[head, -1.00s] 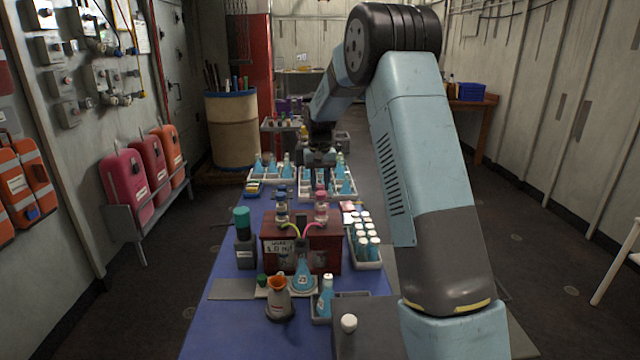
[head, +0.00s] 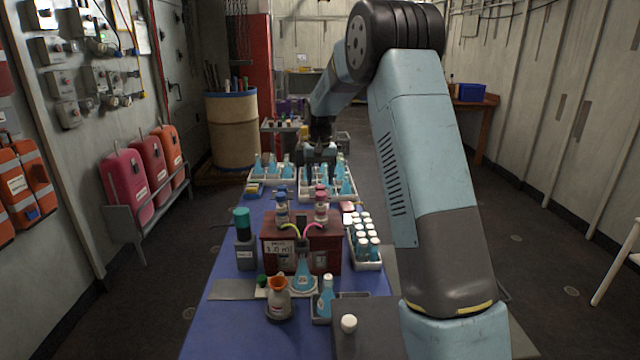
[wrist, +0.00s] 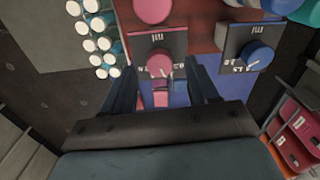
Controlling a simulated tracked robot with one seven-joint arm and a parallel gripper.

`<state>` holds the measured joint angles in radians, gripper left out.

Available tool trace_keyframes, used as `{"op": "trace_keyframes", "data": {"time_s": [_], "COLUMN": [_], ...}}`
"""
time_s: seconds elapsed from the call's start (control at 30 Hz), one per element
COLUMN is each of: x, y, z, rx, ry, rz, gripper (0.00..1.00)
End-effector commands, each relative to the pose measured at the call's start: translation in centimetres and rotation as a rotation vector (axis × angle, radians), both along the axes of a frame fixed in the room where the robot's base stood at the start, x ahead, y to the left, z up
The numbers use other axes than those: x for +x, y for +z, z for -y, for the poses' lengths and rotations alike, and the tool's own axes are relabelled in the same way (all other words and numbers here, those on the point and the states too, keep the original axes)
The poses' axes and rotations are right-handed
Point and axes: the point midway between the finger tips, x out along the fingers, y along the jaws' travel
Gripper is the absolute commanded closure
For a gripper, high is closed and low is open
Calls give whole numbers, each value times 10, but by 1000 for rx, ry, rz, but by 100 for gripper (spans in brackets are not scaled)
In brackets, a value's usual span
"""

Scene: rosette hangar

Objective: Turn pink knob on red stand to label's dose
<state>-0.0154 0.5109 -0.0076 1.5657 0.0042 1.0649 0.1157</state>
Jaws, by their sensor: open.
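The pink knob (wrist: 158,63) sits on a dark dial plate on the red stand (wrist: 205,25) in the wrist view. My gripper (wrist: 160,80) is open, its two fingers on either side of the knob's lower part in the picture; I cannot tell whether they touch it. A blue knob (wrist: 257,57) sits on a second plate to the right. In the head view the red stand (head: 330,255) carries a white label (head: 280,256) with small print, perhaps "3.0 ml". The knobs are not visible there, and my gripper (head: 319,152) is beyond the stand.
A tray of white-capped bottles (head: 364,238) stands right of the stand, and a teal-capped bottle (head: 243,238) on its left. A blue flask (head: 303,276) and an orange-topped jug (head: 279,302) stand in front. Racks of blue flasks (head: 270,172) lie beyond it.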

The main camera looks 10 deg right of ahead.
Motion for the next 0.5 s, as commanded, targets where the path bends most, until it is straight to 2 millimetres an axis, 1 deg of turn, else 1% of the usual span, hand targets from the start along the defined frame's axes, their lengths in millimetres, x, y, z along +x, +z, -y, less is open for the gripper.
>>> {"op": "trace_keyframes", "data": {"time_s": [0.03, 0.3, 0.5], "x": [0, 1, 1], "y": [9, 63, 96], "z": [0, 0, 0], "rx": [0, 0, 0], "ry": [0, 0, 0], "rz": [2, 2, 2], "gripper": [41, 41, 41]}}
